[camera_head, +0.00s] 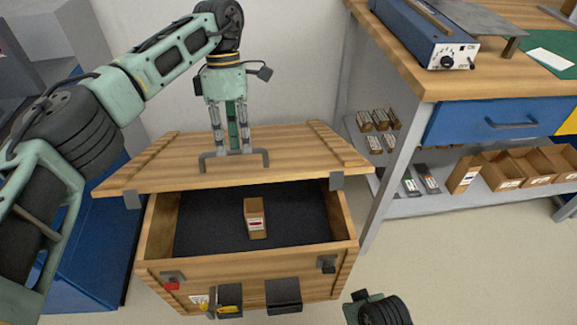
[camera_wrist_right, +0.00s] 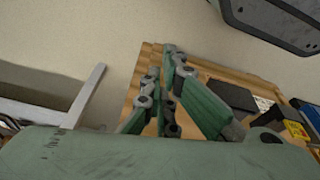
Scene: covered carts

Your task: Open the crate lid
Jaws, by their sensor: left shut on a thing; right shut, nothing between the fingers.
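The wooden crate (camera_head: 204,271) stands on the floor with its top partly uncovered in the head view. Its wooden lid (camera_head: 310,155) is raised and tilted above the back of the opening. My left gripper (camera_head: 234,153) is shut on the grey lid handle (camera_head: 260,158), reaching down from above. A small brown box (camera_head: 254,218) with a white label sits on the dark crate floor. My right gripper (camera_wrist_right: 165,80) is shut and empty in the right wrist view, with the wooden crate behind it; only part of that arm shows at the head view's bottom.
A workbench (camera_head: 420,75) with a blue drawer (camera_head: 490,117) stands right of the crate. Small boxes (camera_head: 510,170) lie on its lower shelf. A blue cabinet (camera_head: 95,235) stands left of the crate. Bare floor (camera_head: 470,260) shows at the lower right.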

